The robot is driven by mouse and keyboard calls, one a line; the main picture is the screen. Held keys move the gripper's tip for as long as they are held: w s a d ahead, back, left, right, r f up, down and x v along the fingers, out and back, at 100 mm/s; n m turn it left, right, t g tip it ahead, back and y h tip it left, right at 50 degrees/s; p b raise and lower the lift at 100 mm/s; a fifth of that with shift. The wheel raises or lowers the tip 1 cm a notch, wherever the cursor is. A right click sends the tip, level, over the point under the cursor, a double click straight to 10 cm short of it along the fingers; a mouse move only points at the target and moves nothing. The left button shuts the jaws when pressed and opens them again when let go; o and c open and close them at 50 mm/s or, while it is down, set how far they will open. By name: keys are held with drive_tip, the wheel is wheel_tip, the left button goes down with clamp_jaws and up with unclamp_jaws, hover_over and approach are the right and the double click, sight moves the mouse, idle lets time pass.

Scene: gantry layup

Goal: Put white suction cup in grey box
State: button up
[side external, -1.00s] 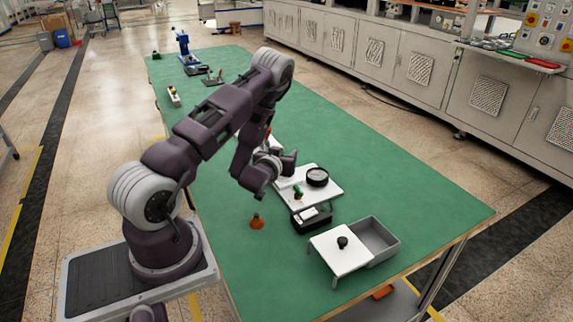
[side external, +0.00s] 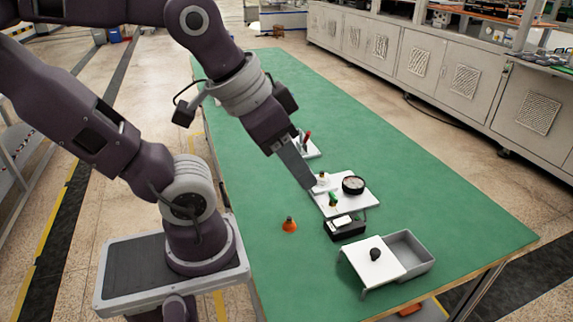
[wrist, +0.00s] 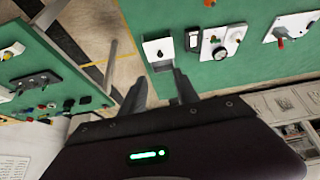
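A small white piece (side external: 322,181), probably the white suction cup, stands on the white raised plate (side external: 350,205), close to a green piece. It is too small to tell for certain. The grey box (side external: 410,246) is at the near right of the table, its left part covered by a white lid with a black knob (side external: 375,254). The box's right part is open and looks empty. My gripper (side external: 311,187) points down near the white piece in the side view, apparently above the plate. In the wrist view my gripper (wrist: 159,77) has its fingers apart with nothing between them.
A round black-rimmed dial (side external: 353,185) and a green piece (side external: 333,199) share the plate. A black holder with a white block (side external: 344,226) and an orange cone-like piece (side external: 289,226) stand nearby. A small plate with a red-handled part (side external: 305,143) is behind. Green table right of these is clear.

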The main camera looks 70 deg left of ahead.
drive_tip(key=o, duration=0.4)
drive_tip(key=shift+s+d+f, duration=0.1)
drive_tip(key=shift+s, duration=0.75)
drive_tip(key=shift+c, duration=0.2)
drive_tip(key=w+a+m+g+y, duration=0.15)
drive_tip(key=w+a+m, duration=0.5)
drive_tip(key=w, duration=0.75)
drive_tip(key=m+g+h, duration=0.2)
drive_tip(key=m+g, duration=0.2)
drive_tip(key=m, duration=0.5)
hover_over(322, 172)
drive_tip(key=shift+n+y, duration=0.25)
wheel_tip(322, 172, down, 22)
drive_tip(key=shift+w+d+r, duration=0.1)
drive_tip(key=shift+w+r, duration=0.05)
drive_tip(key=shift+r, duration=0.1)
drive_tip(key=f, duration=0.7)
drive_tip(key=shift+a+f, duration=0.2)
drive_tip(key=shift+f, duration=0.2)
